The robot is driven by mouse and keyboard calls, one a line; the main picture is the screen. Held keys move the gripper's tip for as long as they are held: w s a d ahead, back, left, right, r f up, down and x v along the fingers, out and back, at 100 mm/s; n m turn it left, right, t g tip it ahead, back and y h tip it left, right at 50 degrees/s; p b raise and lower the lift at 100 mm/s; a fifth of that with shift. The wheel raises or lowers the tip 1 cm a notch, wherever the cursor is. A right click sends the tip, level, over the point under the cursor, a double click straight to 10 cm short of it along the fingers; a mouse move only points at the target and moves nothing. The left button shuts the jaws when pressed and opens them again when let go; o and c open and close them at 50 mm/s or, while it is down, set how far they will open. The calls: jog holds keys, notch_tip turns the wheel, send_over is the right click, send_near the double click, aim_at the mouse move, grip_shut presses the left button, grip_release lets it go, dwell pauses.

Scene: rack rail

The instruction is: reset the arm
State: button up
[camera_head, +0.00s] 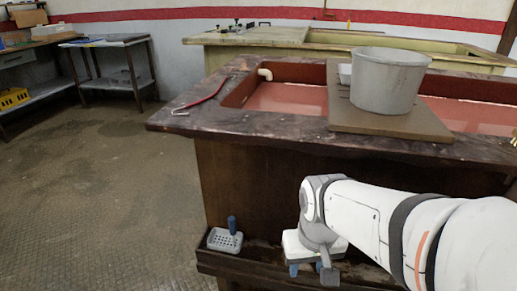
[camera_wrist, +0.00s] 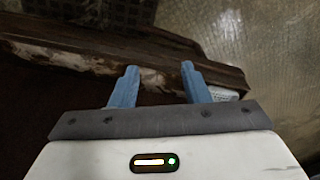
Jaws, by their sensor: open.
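My gripper (camera_head: 308,268) is low at the front of the wooden bench, over its lower ledge (camera_head: 262,268). Its two blue fingers also show in the wrist view (camera_wrist: 158,82), spread apart with nothing between them. In the wrist view the ledge lies beyond the fingertips. My white arm reaches in from the right of the head view. On the ledge, left of my gripper, sits a grey perforated rack (camera_head: 224,240) with a blue upright piece (camera_head: 232,223) at its back. A grey part of what looks like this rack shows beside the right finger in the wrist view (camera_wrist: 222,94).
The wooden bench (camera_head: 245,125) has a red-lined basin with a large grey pot (camera_head: 388,82) on a board across it. A red-handled tool (camera_head: 205,96) lies on its top left. A metal table (camera_head: 105,42) stands far left. The floor (camera_head: 110,180) on the left is clear.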

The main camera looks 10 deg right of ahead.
notch_tip(320, 180, up, 33)
jog(key=t+p, duration=0.1)
jog(key=p, duration=2.8)
jog(key=shift+s+d+f+p, duration=0.15)
jog(key=shift+s+f+p, duration=0.05)
jog(key=shift+s+p, duration=0.1)
